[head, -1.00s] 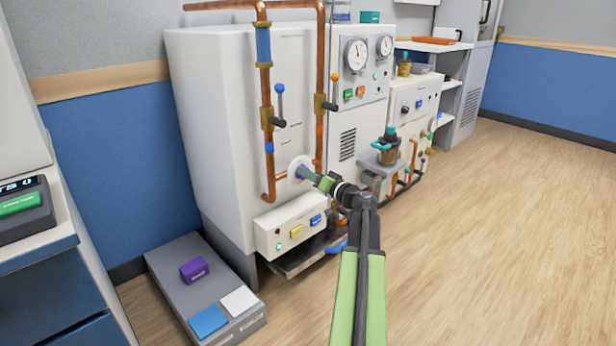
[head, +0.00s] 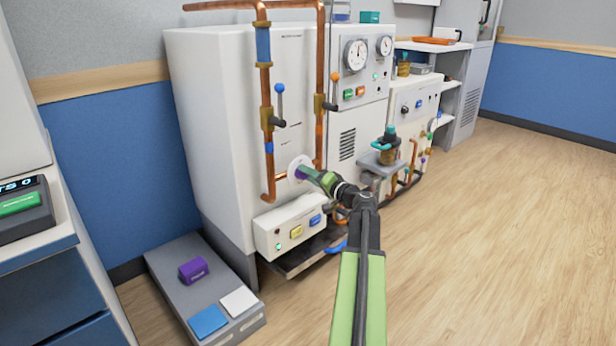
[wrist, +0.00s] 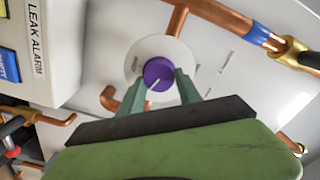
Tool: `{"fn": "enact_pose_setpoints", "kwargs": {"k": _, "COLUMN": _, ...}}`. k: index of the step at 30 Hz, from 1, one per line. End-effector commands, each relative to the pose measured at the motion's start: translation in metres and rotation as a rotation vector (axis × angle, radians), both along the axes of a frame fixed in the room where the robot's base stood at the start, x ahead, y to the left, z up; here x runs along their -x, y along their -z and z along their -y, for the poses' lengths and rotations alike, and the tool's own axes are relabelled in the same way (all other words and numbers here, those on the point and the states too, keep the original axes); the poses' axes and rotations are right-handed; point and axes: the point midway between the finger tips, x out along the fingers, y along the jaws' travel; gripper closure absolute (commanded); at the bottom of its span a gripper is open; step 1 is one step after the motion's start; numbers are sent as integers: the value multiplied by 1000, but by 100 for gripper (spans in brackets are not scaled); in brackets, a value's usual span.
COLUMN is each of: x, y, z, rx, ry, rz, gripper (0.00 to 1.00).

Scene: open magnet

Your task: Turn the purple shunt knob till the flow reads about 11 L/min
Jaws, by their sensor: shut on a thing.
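The purple shunt knob (head: 301,173) sits on a round white plate (head: 293,164) low on the white cabinet's front. In the wrist view the purple knob (wrist: 158,72) shows a white pointer line slanting to the lower left. My gripper (wrist: 158,80) is shut on it, one green finger on each side. In the head view my gripper (head: 312,176) reaches the knob from the right and hides part of it. Two round gauges (head: 356,54) (head: 384,45) are on the panel behind; which reads the flow, and its value, I cannot tell.
Copper pipes (head: 319,110) with a blue-tipped lever (head: 280,100) and an orange-tipped lever (head: 333,90) stand above the knob. A grey floor platform (head: 180,270) lies at lower left. The wooden floor at right is clear.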

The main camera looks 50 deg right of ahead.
Motion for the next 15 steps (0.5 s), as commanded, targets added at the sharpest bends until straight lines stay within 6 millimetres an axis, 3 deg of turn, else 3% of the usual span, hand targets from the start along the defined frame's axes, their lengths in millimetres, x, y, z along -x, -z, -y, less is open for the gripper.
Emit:
{"fn": "enact_pose_setpoints", "kwargs": {"k": 5, "x": -1, "y": -1, "z": 0, "rx": -2, "ry": 1, "rz": 3, "gripper": 100}}
{"fn": "enact_pose_setpoints", "kwargs": {"k": 6, "x": -1, "y": -1, "z": 0, "rx": -2, "ry": 1, "rz": 3, "gripper": 56}}
{"fn": "enact_pose_setpoints", "kwargs": {"k": 10, "x": -1, "y": -1, "z": 0, "rx": -1, "ry": 1, "rz": 2, "gripper": 39}}
{"fn": "enact_pose_setpoints", "kwargs": {"k": 15, "x": 0, "y": 0, "z": 1, "rx": 0, "ry": 1, "rz": 2, "gripper": 37}}
